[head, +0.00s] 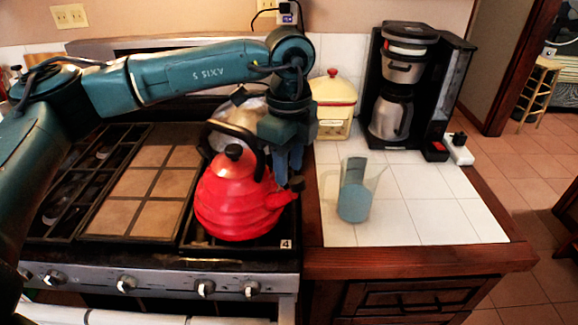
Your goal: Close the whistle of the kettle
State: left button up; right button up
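The red kettle (236,200) stands upright on the right part of the stove, with a black knob and a black handle. Its spout points right and ends in a dark whistle (296,184). My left gripper (290,172) points down just behind and above the spout, close to the whistle. Its fingertips are partly behind the spout, so I cannot tell whether they touch the whistle or how far apart they are. My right gripper is not in view.
A clear pitcher (355,195), a cream canister (333,105) and a coffee maker (400,95) stand on the white-tiled counter (445,215). A silvery pot (243,113) is behind the kettle. The front right counter is clear.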

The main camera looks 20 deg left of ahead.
pick_arm(q)
jog(key=shift+f, duration=1)
